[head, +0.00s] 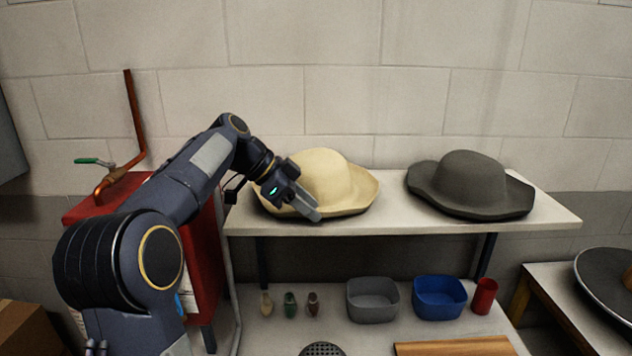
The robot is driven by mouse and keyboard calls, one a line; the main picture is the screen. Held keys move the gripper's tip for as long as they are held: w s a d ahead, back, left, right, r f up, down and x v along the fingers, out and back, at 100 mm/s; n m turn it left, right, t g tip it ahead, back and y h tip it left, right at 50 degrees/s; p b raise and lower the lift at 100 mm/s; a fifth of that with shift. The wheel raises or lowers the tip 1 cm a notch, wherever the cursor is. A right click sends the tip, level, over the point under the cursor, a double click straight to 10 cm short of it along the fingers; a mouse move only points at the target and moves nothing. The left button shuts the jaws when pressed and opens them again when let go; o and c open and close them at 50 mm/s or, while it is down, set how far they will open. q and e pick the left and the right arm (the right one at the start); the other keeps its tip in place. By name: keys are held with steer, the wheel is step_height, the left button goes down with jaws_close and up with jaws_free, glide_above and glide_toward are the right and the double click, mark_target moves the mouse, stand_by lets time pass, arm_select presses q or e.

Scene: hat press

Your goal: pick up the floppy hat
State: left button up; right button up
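A cream hat (327,176) with a wide wavy brim sits on the left half of the white upper shelf (400,236). A dark grey hat (470,181), also with a wavy brim, sits on the right half. Both look soft, and the frame does not settle which is the floppy one. My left gripper (309,210) is at the front left brim of the cream hat, its fingers pointing down and to the right. It overlaps the brim and hides part of it. Whether the fingers are closed on the brim is unclear. My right gripper is out of view.
A red cabinet (203,262) with a copper pipe (136,120) stands left of the shelf. Below are a grey bin (372,300), a blue bin (439,297), a red cup (485,296) and a wooden board (455,347). The shelf between the hats is clear.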

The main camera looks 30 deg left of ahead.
arm_select(q)
steer(key=shift+x, duration=1.35)
steer(key=shift+r, duration=0.1)
jaws_close()
